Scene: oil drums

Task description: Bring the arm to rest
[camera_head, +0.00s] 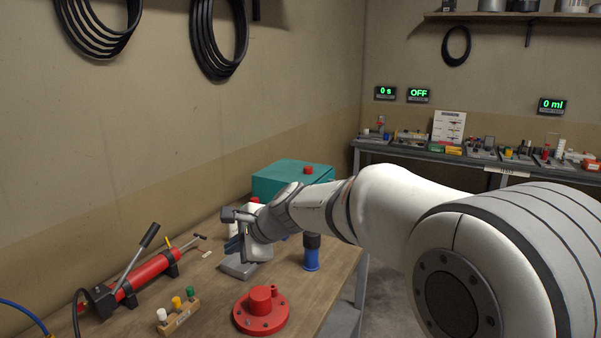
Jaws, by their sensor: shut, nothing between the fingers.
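My white arm reaches in from the right edge over the wooden workbench (215,318). My gripper (233,243) is at its end, in the middle of the view, in front of a white bottle with a red cap (254,201). The gripper looks small here, and its fingers are shut with nothing held. It hangs above or beside a grey plate (246,268) on the bench; I cannot tell whether they touch.
A blue bottle with a dark cap (311,256) and a red flanged part (262,313) stand close by. A red hand pump (140,279), a small rack with coloured knobs (178,312) and a teal box (292,176) are also on the bench. A second bench (470,157) carries several parts.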

